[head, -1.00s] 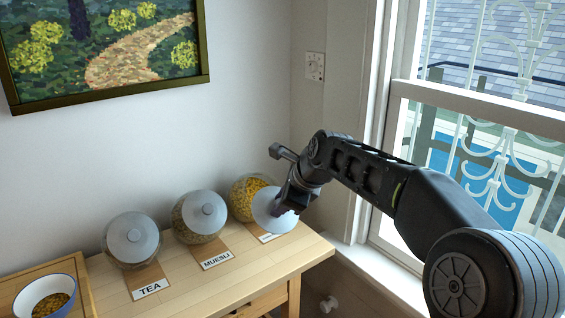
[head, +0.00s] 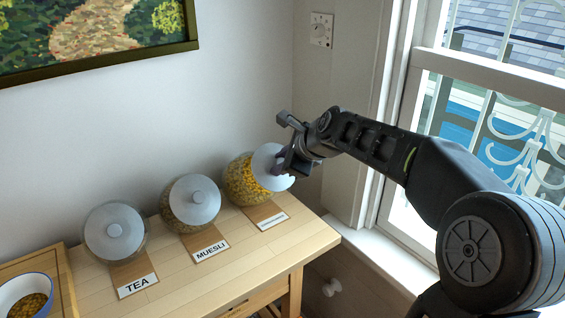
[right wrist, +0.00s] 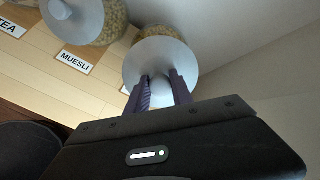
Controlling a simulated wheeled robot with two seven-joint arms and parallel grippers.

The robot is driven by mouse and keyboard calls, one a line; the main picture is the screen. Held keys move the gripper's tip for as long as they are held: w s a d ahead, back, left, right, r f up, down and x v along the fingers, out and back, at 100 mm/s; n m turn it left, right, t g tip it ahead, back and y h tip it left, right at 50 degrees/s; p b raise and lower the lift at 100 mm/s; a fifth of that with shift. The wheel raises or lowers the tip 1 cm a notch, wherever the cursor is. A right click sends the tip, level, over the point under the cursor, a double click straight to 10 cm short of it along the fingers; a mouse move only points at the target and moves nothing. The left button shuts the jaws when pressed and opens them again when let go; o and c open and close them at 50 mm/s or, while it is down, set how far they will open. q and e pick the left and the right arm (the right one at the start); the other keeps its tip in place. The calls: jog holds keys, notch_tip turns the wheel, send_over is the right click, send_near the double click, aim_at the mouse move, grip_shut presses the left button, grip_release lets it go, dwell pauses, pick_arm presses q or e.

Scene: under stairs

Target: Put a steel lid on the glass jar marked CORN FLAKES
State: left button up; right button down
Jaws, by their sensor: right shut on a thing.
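The glass jar on the right (head: 240,182) holds yellow flakes and stands on the wooden table; its label (head: 271,222) is too small to read in the head view. A steel lid (head: 268,163) is at the jar's mouth, tilted toward me. My right gripper (head: 284,165) is shut on this lid's knob; in the right wrist view both fingers (right wrist: 162,92) close around the knob, and the lid (right wrist: 186,57) covers most of the jar (right wrist: 150,33). I cannot tell whether the lid is fully seated. My left gripper is not in view.
The MUESLI jar (head: 176,218) and the TEA jar (head: 97,246) stand to the left, both with lids on. A bowl (head: 24,296) sits on a tray (head: 65,278) at the far left. The wall is close behind, and a window (head: 480,110) is at right.

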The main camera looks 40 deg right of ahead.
jog(key=x, duration=0.3)
jog(key=shift+w+f+b, duration=0.2)
jog(key=shift+f+b, duration=0.05)
jog(key=shift+b, duration=0.15)
jog(key=shift+x, duration=0.8)
jog(key=shift+w+a+p, duration=0.1)
jog(key=shift+w+p, duration=0.1)
jog(key=shift+p, duration=0.55)
jog(key=shift+x, duration=0.8)
dwell(0.5)
jog(key=c, duration=1)
grip_release()
jog(key=shift+c, duration=0.2)
jog(key=shift+o, duration=0.5)
jog(key=o, duration=0.4)
